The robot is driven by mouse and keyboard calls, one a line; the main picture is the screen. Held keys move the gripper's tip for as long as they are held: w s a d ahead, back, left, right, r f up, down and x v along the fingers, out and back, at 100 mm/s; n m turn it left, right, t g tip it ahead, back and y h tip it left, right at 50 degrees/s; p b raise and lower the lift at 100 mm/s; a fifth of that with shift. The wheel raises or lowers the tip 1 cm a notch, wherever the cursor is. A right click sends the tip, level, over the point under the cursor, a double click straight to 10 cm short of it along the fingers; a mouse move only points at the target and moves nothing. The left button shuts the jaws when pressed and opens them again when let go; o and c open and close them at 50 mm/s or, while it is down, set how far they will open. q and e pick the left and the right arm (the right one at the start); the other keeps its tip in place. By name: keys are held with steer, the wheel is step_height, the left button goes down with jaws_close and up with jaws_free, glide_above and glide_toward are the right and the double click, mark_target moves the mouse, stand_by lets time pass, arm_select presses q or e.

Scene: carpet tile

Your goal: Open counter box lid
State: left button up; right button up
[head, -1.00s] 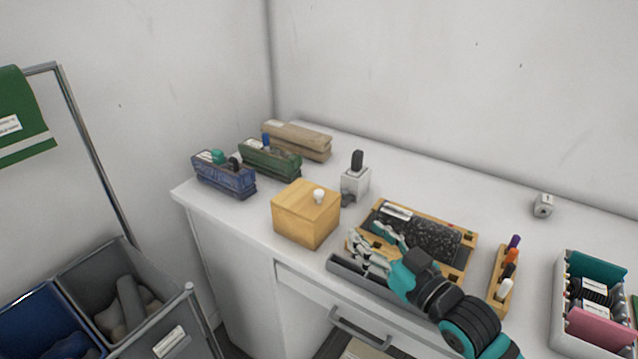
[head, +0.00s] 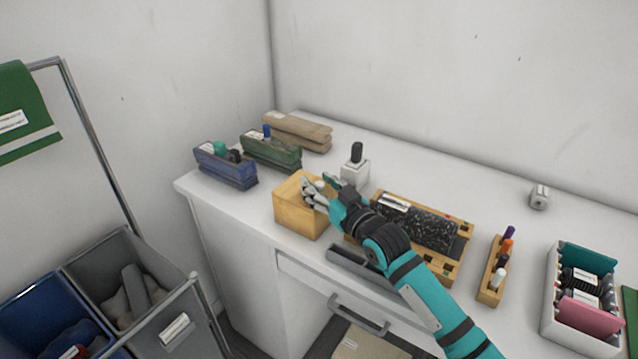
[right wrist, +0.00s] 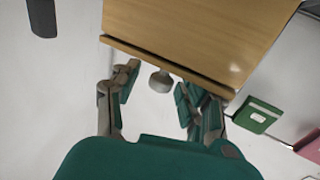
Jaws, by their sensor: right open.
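The wooden box (head: 300,216) stands near the counter's front-left corner, and its lid looks shut. In the right wrist view, the wood of the box (right wrist: 195,30) fills the top. The lid's pale round knob (right wrist: 160,82) shows between my fingers there, with visible space on both sides. My right gripper (head: 318,188) is open over the box top, its fingers around the knob but not closed on it. In the head view, the fingers partly hide the knob and lid. My left gripper is not in view.
On the white counter (head: 395,165), blue (head: 225,170), green (head: 270,155) and tan (head: 297,132) holders stand behind the box. A white block with a black top (head: 356,170) is close behind my gripper. A wooden tray (head: 455,272) and pen holder (head: 491,282) lie right. Bins stand lower left.

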steer(key=shift+a, duration=0.1)
jaws_close()
steer(key=shift+w, duration=0.1)
steer(key=shift+w+a+f, duration=0.2)
steer(key=shift+a+f, duration=0.05)
steer(key=shift+f, duration=0.1)
stand_by(0.5)
